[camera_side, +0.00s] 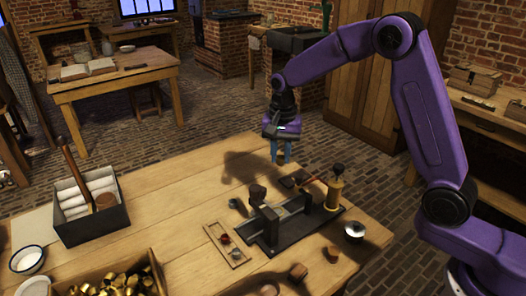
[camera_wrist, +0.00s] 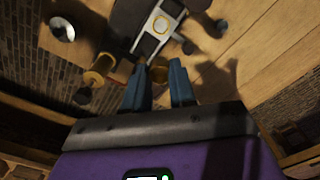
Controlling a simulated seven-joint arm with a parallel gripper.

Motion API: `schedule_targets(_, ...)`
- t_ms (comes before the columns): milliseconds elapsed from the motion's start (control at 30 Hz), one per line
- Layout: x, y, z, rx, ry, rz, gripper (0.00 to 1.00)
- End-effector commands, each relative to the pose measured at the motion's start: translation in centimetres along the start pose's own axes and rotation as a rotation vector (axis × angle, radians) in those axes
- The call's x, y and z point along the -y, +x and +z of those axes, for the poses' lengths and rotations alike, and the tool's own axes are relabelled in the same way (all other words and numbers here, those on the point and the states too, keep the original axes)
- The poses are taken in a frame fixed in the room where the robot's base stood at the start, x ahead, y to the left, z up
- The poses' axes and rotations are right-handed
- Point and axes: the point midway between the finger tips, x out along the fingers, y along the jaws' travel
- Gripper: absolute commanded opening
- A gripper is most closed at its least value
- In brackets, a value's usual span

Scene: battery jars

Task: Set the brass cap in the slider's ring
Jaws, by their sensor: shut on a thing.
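My gripper (camera_side: 281,155) is high above the bench, behind the slide fixture in the side view. In the wrist view its blue fingers (camera_wrist: 158,92) are shut on a small brass piece, which looks like the brass cap (camera_wrist: 158,73). In the side view I cannot make the cap out between the fingers. The slider's ring (camera_wrist: 161,25) shows as a thin yellow loop on a pale plate, beyond the fingertips and apart from the cap. The dark slide fixture (camera_side: 272,239) stands on the bench with pale rails. The ring is too small to tell in the side view.
A brass cylinder (camera_side: 334,193) with a dark knob stands at the fixture's right end. A small wooden tray (camera_side: 236,262) lies left of it, a metal cup (camera_side: 354,231) right. A crate of brass pieces (camera_side: 154,264) is at the front; a dark box (camera_side: 96,228) holds white rolls.

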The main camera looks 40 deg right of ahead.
Motion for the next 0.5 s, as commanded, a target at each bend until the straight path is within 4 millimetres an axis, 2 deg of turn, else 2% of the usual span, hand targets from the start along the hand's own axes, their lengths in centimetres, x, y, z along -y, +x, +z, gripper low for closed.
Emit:
schedule_targets(33,0.0,1.6,0.2,0.006,-0.002,0.009,0.00)
schedule_targets(300,0.1,8.0,0.2,0.006,-0.001,0.009,0.00)
schedule_targets(500,0.1,11.1,0.2,0.004,-0.001,0.006,0.00)
